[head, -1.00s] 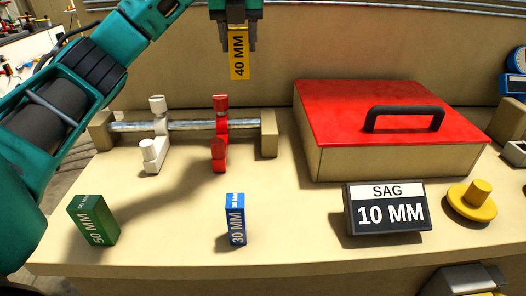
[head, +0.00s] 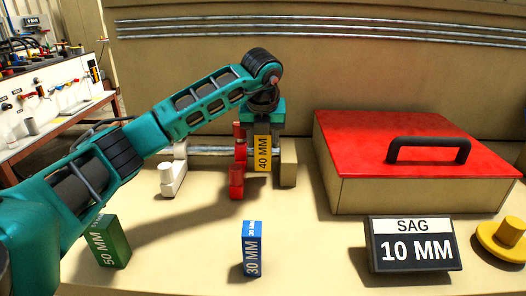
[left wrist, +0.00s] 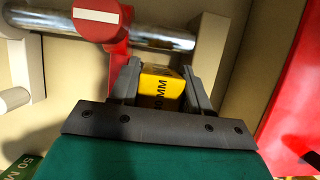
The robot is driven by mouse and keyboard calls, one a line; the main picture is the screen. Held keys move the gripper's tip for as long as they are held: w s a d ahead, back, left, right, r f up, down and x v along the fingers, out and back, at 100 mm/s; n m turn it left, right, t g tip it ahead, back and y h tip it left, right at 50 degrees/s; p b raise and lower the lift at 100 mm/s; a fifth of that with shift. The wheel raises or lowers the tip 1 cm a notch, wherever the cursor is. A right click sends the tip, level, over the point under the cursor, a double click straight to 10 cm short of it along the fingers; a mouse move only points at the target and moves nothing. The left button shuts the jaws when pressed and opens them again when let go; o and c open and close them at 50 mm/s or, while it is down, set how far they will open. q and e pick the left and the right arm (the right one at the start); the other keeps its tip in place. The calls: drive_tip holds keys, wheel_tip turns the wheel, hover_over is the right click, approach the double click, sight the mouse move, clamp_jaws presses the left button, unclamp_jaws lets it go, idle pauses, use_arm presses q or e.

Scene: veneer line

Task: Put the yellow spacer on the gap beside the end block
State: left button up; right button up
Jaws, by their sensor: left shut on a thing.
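The yellow spacer (head: 262,154), marked 40 MM, is upright between the fingers of my left gripper (head: 263,132). In the left wrist view the gripper (left wrist: 160,85) is shut on the spacer (left wrist: 160,88). In the head view the spacer stands in front of the metal rod (head: 207,150), between the red clamp (head: 237,178) and the beige end block (head: 289,168) at the rod's right end. I cannot tell whether it touches the rod or the block. My right gripper is not in view.
A green 50 MM block (head: 112,243) and a blue 30 MM block (head: 251,250) stand at the front. A white clamp (head: 172,176) is on the rod's left. A red-lidded box (head: 400,150), a SAG 10 MM sign (head: 412,246) and a yellow knob (head: 502,240) are to the right.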

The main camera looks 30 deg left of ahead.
sight(263, 151)
use_arm(q)
drive_tip(key=shift+f, duration=1.65)
drive_tip(key=shift+f, duration=0.2)
drive_tip(key=o, duration=1.1)
drive_tip(key=shift+r, duration=0.5)
drive_tip(key=v, duration=1.1)
drive_tip(key=shift+s+d+r+p, duration=0.15)
drive_tip(key=shift+s+p, duration=0.05)
drive_tip(key=shift+p, duration=0.2)
